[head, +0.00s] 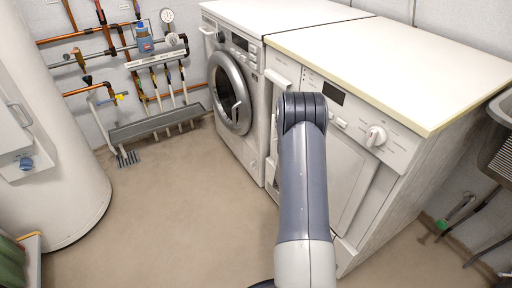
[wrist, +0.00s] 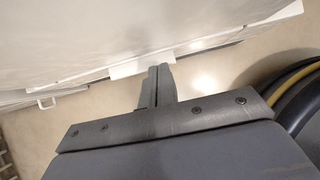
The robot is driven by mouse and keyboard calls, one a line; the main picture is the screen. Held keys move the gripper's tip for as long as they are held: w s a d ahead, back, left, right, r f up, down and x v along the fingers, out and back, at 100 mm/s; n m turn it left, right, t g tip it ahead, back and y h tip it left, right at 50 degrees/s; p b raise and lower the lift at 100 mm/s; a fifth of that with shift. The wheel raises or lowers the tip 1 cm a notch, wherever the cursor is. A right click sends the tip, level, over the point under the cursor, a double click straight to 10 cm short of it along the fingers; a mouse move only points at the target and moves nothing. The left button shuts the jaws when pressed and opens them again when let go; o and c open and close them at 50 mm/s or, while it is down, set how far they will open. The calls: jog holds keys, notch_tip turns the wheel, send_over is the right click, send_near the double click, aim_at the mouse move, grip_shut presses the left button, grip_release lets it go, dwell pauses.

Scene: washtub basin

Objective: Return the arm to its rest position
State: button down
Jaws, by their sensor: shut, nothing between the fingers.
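My arm (head: 303,180) rises from the bottom of the head view and stands in front of the white machine on the right. Its far end is hidden behind the bent link, so my gripper does not show in the head view. In the wrist view my gripper (wrist: 157,84) is shut, its two fingers together with nothing between them. The fingers point toward a white appliance surface (wrist: 90,35) and the beige floor below it. I cannot tell whether the fingertips touch anything.
A front-loading washer (head: 232,95) stands beside a second white machine (head: 375,134) under a pale top (head: 400,60). A white tank (head: 45,130) is at left. A basin (head: 500,108) is at right. The floor (head: 175,205) between is clear.

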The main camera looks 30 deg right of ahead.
jog(key=shift+f, duration=0.1)
notch_tip(320, 180, down, 9)
jog(key=d+b, duration=0.1)
jog(key=b, duration=0.2)
jog(key=shift+f+b, duration=0.15)
jog(key=shift+b, duration=0.25)
dwell(0.5)
